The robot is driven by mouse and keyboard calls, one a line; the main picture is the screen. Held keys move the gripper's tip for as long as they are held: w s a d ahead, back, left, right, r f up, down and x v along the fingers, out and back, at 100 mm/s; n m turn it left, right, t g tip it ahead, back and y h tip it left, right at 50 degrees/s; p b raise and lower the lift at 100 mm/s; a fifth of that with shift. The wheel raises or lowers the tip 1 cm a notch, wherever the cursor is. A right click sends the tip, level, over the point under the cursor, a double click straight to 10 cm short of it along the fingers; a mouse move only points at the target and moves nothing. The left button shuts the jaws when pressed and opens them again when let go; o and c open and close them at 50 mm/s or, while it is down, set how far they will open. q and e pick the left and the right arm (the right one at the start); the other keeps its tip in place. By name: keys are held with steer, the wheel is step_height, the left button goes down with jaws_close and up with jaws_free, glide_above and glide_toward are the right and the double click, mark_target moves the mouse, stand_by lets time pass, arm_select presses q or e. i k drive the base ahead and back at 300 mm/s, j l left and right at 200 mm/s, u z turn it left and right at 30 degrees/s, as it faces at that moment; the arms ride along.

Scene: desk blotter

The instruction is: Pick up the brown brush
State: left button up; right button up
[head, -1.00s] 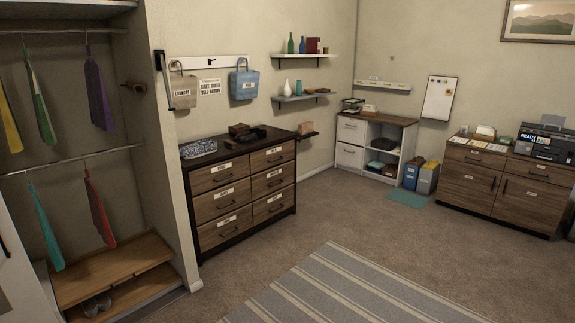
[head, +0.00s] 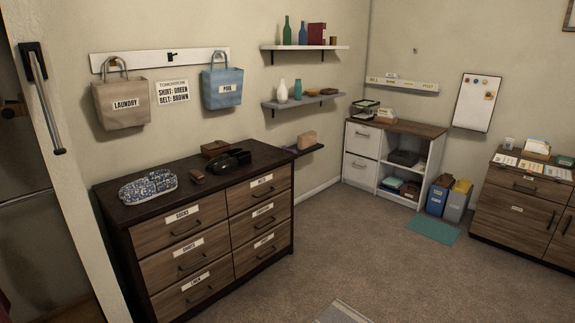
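I cannot make out for certain which thing is the brown brush. A small brown object (head: 198,176) lies on the dresser top between a blue patterned tray and a black item; it is too small to tell what it is. Another small brown object (head: 329,91) lies at the right end of the grey wall shelf, also unclear. A tan block-like object (head: 307,139) sits on the low dark shelf to the right of the dresser. Neither of my grippers shows in the head view.
The dark-topped dresser (head: 140,215) with labelled drawers stands at the left. On it are the patterned tray (head: 148,187), a brown box (head: 214,149) and the black item (head: 231,159). Bags (head: 121,104) hang above. The carpet (head: 350,250) is open to the right.

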mark_target(199, 178)
steer(key=i, duration=1.15)
steer(key=i+l+u, duration=0.15)
steer(key=i, duration=1)
steer(key=i+l+u, duration=0.1)
steer(key=i+u, duration=0.3)
steer(key=i+l+u, duration=0.25)
steer(key=i+u, duration=0.2)
steer(key=i+l+u, duration=0.6)
steer(key=l+u, duration=0.25)
steer(key=j, duration=0.1)
